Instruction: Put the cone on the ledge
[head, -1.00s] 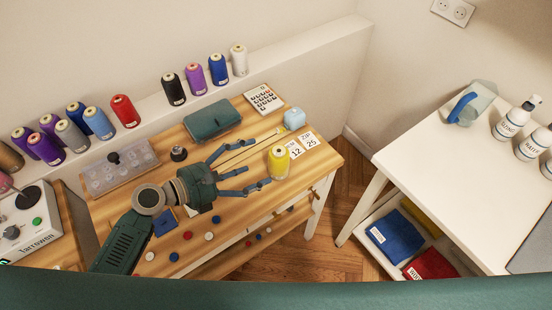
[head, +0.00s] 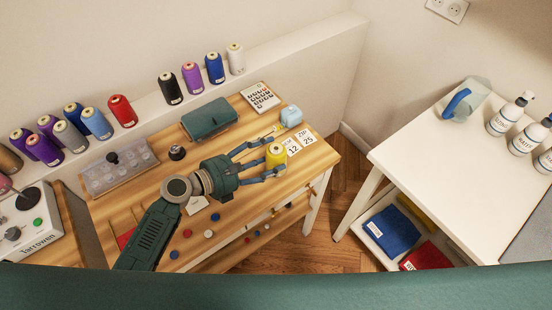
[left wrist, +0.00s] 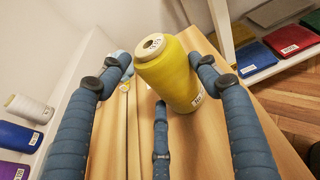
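The yellow thread cone (head: 276,157) stands on the wooden table (head: 150,187) near its right end. In the left wrist view the yellow cone (left wrist: 168,72) stands between the fingertips, nearer the right finger. My left gripper (head: 270,156) is open, its fingers spread on either side of the cone; I cannot tell if the right finger touches it. The ledge (head: 145,107) runs along the wall behind the table and bears several cones, among them red, black, purple, blue and white ones. My right gripper is not in view.
The ledge has a free stretch between the red cone (head: 122,111) and black cone (head: 170,89), and another right of the white cone (head: 236,59).

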